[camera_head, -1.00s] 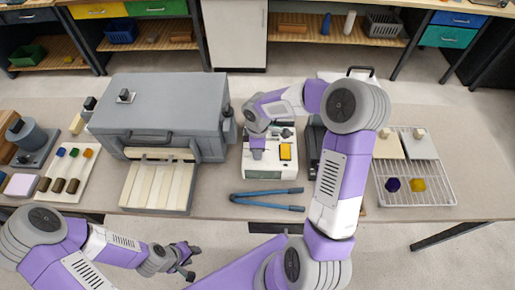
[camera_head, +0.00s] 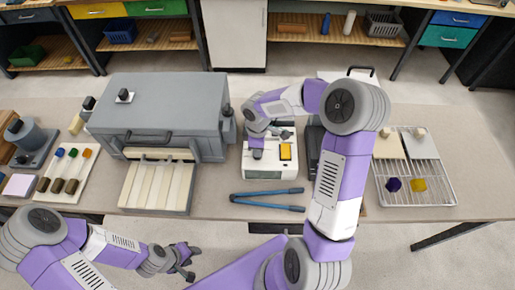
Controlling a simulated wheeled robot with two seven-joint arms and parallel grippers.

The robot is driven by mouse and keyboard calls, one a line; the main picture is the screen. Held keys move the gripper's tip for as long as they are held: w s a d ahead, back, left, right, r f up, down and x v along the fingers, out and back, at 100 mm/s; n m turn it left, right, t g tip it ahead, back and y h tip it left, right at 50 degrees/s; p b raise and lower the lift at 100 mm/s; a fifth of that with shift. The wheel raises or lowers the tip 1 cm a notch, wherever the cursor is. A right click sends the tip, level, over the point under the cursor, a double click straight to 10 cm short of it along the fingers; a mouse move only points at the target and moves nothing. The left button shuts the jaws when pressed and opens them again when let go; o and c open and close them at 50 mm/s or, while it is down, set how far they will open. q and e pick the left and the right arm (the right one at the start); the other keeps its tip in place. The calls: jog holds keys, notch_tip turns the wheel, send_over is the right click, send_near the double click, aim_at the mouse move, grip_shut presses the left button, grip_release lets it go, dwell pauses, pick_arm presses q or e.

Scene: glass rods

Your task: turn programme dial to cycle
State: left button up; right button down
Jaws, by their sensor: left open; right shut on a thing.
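A small white control box (camera_head: 270,173) with an orange panel (camera_head: 286,151) stands on the table, right of the large grey kiln-like unit (camera_head: 165,100). My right gripper (camera_head: 258,154) reaches down onto the left part of the box's top and is shut on a small part there, most likely the programme dial. The dial is hidden under the gripper, so its pointer and marks cannot be read. My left gripper (camera_head: 190,262) is open and empty, in front of the table's front edge.
Blue-handled pliers (camera_head: 268,199) lie in front of the box. A wire rack (camera_head: 440,185) with a purple piece and a yellow piece is at the right. My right arm crosses the table right of the box.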

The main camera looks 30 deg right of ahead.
jog(key=m+b, duration=0.1)
jog(key=m, duration=0.2)
jog(key=shift+f+b, duration=0.1)
jog(key=shift+b, duration=0.2)
jog(key=m+b, duration=0.1)
jog(key=m, duration=0.2)
jog(key=shift+m+b, duration=0.3)
jog(key=shift+m, duration=0.1)
jog(key=m, duration=0.2)
jog(key=shift+m+b, duration=0.3)
jog(key=shift+b, duration=0.1)
jog(key=m, duration=0.3)
jog(key=shift+m+b, duration=0.4)
jog(key=m, duration=0.3)
jog(key=shift+m, duration=0.3)
jog(key=m, duration=0.2)
jog(key=shift+m, duration=0.3)
jog(key=m, duration=0.3)
jog(key=shift+m, duration=0.3)
jog(key=shift+m+p, duration=0.55)
jog(key=shift+m, duration=0.95)
